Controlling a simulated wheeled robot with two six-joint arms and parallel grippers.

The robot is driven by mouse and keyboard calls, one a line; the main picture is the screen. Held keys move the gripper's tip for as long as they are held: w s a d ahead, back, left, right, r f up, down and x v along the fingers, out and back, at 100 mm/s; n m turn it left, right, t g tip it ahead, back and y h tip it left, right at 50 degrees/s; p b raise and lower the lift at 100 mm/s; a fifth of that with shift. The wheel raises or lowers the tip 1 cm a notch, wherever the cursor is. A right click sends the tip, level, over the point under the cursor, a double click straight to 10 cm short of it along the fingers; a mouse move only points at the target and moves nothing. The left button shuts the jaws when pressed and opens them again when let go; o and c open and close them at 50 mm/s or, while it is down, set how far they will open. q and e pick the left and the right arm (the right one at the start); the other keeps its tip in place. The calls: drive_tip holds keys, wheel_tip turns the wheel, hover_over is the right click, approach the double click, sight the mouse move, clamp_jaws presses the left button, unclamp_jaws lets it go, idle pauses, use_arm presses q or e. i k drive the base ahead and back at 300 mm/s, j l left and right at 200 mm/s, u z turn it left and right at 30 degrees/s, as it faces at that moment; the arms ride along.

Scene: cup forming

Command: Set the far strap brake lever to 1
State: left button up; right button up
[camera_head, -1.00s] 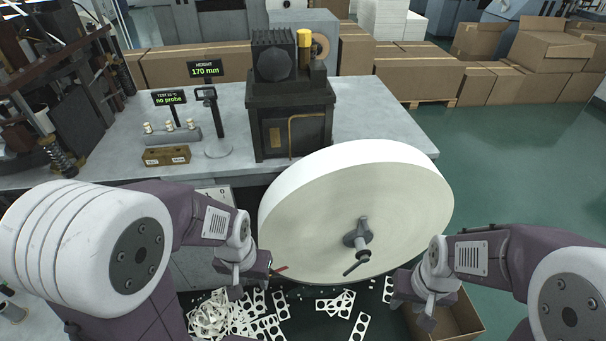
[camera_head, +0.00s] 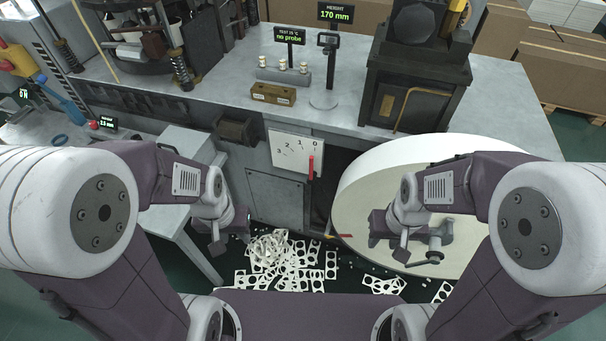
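A white scale plate (camera_head: 292,150) marked 3, 2, 1, 0 is on the front of the bench in the head view. A red lever (camera_head: 311,167) stands about upright at its right edge, by the 0 mark. A second, small red-tipped bar (camera_head: 338,236) lies lower, beside the big white disc; what it belongs to is unclear. My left gripper (camera_head: 217,246) is low on the left, apart from the plate and lever. My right gripper (camera_head: 393,246) is in front of the white disc, right of the lever. Neither gripper visibly holds anything; their finger gaps are not clear.
The large white disc (camera_head: 370,185) with a hub handle (camera_head: 432,254) takes up the right side. Punched white strips (camera_head: 280,262) lie in a heap on the floor. The bench (camera_head: 340,108) carries a dark machine (camera_head: 415,85). A table edge is at left.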

sight(311, 180)
drive_tip(key=i+u, duration=0.15)
drive_tip(key=u, duration=0.25)
drive_tip(key=i+l+u, duration=0.15)
drive_tip(key=u, duration=0.2)
drive_tip(key=i+l+u, duration=0.15)
drive_tip(key=u, duration=0.25)
